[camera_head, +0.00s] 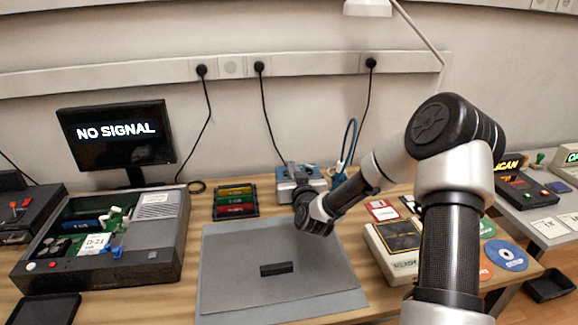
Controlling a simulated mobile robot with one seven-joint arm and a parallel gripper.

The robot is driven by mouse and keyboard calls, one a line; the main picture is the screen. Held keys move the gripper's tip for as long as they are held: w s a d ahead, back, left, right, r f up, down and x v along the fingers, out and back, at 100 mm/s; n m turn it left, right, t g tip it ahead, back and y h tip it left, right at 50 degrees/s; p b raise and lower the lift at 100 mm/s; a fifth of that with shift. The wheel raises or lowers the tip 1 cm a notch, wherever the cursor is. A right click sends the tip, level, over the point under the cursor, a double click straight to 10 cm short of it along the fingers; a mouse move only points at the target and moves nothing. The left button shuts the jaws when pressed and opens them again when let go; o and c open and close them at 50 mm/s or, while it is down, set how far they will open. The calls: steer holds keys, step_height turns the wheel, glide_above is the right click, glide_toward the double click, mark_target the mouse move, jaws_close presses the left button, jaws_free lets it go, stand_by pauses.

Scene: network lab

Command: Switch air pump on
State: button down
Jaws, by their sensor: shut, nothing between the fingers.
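The air pump (317,183) looks like a small blue and light-grey box at the back of the wooden table, behind the grey mat. A blue hose (348,140) rises beside it on the right. My gripper (298,190) is at the pump's front, shut and empty, and overlaps the pump in the picture. I cannot tell whether it touches the pump. My wrist and gripper cover part of the pump's front, and its switch cannot be made out.
A grey mat (230,290) with a small black block (276,268) lies in front. An open device case (150,255) and a NO SIGNAL monitor (118,135) stand left. Coloured cartridges (236,202) sit left of the pump. A beige drive box (385,240) and discs (507,255) lie right.

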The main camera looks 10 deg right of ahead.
steer(key=s, duration=0.2)
steer(key=s+r, duration=0.1)
steer(key=shift+s, duration=0.35)
